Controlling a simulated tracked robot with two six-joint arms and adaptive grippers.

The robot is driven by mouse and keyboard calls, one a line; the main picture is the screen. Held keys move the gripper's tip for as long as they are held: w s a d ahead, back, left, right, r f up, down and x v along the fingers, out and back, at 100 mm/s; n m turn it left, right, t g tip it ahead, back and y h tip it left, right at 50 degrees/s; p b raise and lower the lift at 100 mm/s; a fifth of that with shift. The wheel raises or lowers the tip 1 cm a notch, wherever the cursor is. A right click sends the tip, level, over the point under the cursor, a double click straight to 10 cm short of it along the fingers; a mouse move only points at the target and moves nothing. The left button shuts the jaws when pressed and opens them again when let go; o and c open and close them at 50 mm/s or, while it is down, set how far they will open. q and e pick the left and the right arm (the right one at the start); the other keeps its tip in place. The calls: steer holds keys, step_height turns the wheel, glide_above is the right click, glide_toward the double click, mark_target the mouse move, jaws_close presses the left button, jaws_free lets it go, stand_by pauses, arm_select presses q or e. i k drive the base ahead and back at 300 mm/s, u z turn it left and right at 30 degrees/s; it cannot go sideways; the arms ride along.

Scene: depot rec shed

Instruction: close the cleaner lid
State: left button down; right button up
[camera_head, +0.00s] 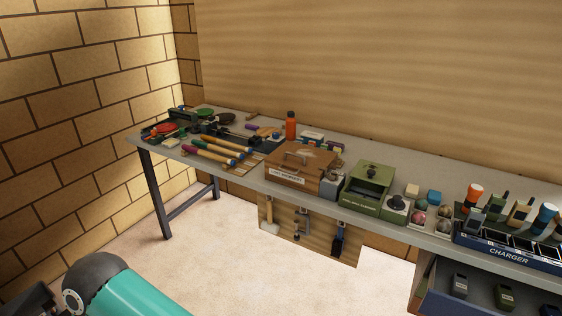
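The cleaner looks to be the green box (372,206) standing near the front edge of the bench, right of the brown wooden case. Its green top (374,169) carries a small dark knob, and a dark gap shows beneath it. The top looks raised, but its exact angle is too small to tell. Neither gripper shows. Only links of one of my arms, teal and dark, show at the bottom left, well away from the cleaner.
The wooden case (299,168) stands left of the cleaner. Several small balls (420,206) lie to its right, then a blue charger (506,250) with devices. An orange bottle (291,126) stands behind. Tools crowd the bench's left end. An open drawer (480,300) sits below right.

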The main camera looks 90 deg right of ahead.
mark_target(381, 174)
steer(key=u, duration=0.15)
steer(key=i, duration=1)
steer(key=z, duration=1.65)
steer(key=i, duration=0.25)
steer(key=z, duration=2.3)
steer(key=k, duration=0.5)
steer(key=z, duration=0.4)
steer(key=i, duration=1.55)
steer(key=u, duration=0.35)
